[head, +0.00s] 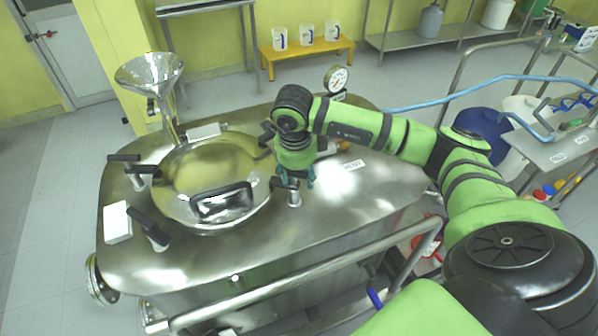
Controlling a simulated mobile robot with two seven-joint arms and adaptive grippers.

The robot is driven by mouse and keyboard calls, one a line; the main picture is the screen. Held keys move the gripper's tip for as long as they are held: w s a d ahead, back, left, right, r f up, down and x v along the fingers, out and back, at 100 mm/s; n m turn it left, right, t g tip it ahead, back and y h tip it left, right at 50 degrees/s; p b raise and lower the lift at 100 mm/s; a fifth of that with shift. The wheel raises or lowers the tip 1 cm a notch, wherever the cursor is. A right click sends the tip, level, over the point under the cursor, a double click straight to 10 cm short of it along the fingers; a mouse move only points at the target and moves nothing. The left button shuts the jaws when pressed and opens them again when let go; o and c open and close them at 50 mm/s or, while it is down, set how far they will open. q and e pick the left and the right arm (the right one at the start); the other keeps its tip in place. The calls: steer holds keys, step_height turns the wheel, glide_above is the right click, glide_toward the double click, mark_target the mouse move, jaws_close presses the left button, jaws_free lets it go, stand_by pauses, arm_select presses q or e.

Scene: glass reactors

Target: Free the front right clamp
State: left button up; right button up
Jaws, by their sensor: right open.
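The front right clamp (294,197) stands at the right edge of the round steel lid (225,165), with a black handle on a short metal post. My right gripper (296,178) is open and points down right at this clamp, its teal fingers close around the handle. I cannot tell whether they touch it. The gripper hides part of the handle. Another black-handled clamp (150,229) is at the lid's front left, and one more (139,175) is at its left. My left gripper is out of view.
The lid has a black-framed handle (222,203). A steel funnel (150,75) rises behind it, and a pressure gauge (336,79) stands at the back. A steel rail (320,268) runs along the front. A white block (117,222) lies at the left. The reactor top right of the clamp is clear.

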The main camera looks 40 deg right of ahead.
steer(key=shift+w+f, duration=0.1)
steer(key=shift+f, duration=0.7)
jaws_close()
